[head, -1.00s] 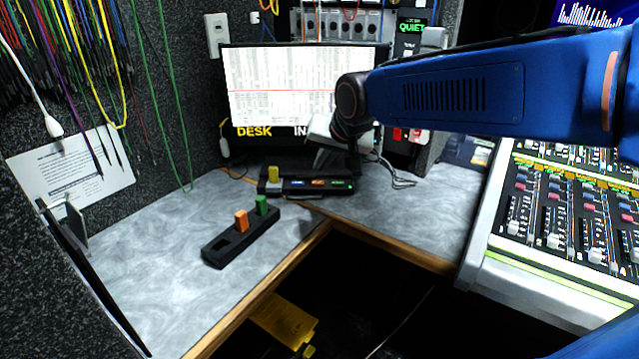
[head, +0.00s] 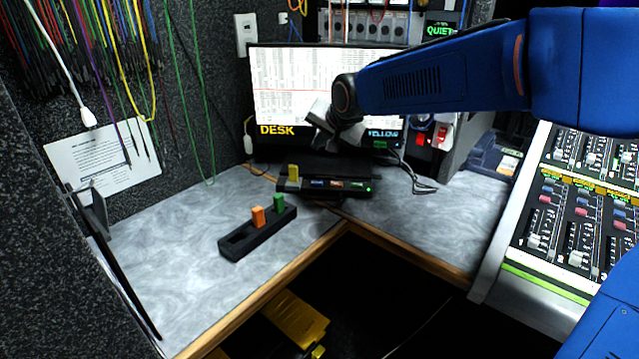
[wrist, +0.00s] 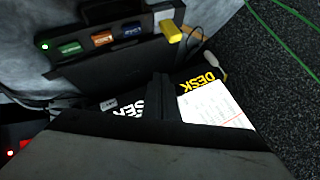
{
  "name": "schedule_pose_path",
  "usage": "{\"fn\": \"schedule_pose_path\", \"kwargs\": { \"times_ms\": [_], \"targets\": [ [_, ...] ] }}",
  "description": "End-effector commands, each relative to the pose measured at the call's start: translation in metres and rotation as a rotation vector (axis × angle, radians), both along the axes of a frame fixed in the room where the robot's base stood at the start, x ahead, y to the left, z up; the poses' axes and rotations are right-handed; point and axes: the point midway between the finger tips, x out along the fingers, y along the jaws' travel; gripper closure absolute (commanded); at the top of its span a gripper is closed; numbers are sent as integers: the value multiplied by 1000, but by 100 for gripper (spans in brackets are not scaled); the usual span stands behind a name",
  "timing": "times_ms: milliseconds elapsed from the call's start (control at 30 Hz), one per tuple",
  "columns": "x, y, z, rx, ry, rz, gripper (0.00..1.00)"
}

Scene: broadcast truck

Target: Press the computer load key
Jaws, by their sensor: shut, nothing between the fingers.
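I cannot make out which key is the computer load key. A black console (head: 330,193) with blue, orange and green labels and a green light sits on the desk below the monitor (head: 290,85). A yellow plug (head: 293,173) stands in its left end. My gripper (head: 340,128) is in front of the monitor, above and behind the console, and its tips are hard to see there. In the wrist view my gripper (wrist: 160,98) shows as dark fingers, shut and empty, with the console (wrist: 110,62) and yellow plug (wrist: 172,32) beyond, apart from them.
A black block (head: 245,238) holding an orange plug (head: 257,216) and a green plug (head: 279,203) lies on the grey desk (head: 160,260). A mixing console (head: 575,200) is at right. A panel with red switches (head: 441,134) stands right of the monitor. Cables hang at left.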

Motion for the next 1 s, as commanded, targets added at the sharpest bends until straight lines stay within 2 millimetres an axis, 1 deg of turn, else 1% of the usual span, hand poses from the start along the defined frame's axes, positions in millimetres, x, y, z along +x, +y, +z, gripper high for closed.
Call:
{"fn": "schedule_pose_path", "kwargs": {
  "times_ms": [167, 267, 700, 900, 1000],
  "targets": [
    [0, 0, -2, -1, 0, -1, 100],
    [0, 0, -8, -1, 1, 0, 100],
    [-1, -1, -59, -3, 3, 0, 100],
    [0, -1, -78, -2, 2, 1, 100],
    [0, 0, -84, -1, 1, 1, 100]
  ]
}}
